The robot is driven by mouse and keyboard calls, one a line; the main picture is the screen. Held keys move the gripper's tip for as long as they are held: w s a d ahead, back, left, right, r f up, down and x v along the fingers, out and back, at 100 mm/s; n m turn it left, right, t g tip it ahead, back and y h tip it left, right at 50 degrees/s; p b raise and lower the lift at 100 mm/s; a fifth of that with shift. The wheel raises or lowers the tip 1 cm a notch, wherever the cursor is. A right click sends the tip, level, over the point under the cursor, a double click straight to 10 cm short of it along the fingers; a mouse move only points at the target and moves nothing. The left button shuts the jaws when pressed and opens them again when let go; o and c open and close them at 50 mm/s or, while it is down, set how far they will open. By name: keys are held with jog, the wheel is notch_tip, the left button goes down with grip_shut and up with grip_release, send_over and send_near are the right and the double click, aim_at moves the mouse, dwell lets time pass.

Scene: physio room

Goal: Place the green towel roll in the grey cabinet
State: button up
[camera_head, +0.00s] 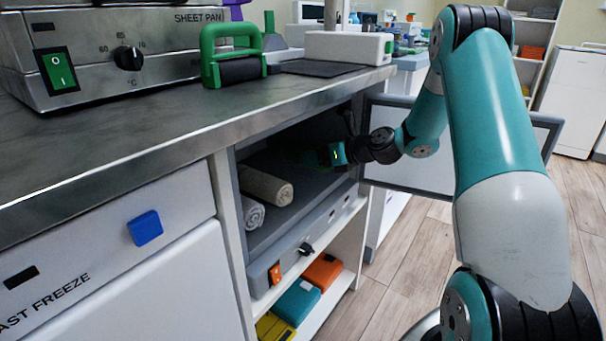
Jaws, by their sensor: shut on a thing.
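The grey cabinet (318,205) is set under the worktop with its front open. A beige towel roll (266,186) and a pale grey towel roll (254,214) lie on its floor at the left. My gripper (325,156) reaches in through the opening on the right side, behind the beige roll. It is shut on a dark green thing (308,156), which looks like the green towel roll. Deep shadow hides most of it, and I cannot tell whether it touches the cabinet floor.
The cabinet's framed door (415,178) stands open to the right, beside my arm. The worktop edge (215,131) overhangs the opening. Orange (322,271) and teal (297,302) folded items lie on the shelf below. Wooden floor is clear at right.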

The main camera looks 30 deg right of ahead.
jog(key=w, duration=0.1)
jog(key=w+a, duration=0.1)
jog(key=w, duration=0.1)
jog(key=shift+a+b, duration=0.15)
jog(key=shift+b, duration=0.15)
notch_tip(320, 180, down, 4)
jog(key=b, duration=0.2)
jog(key=shift+r+b, duration=0.1)
jog(key=shift+b, duration=0.2)
jog(key=shift+r, duration=0.15)
jog(key=o, duration=1)
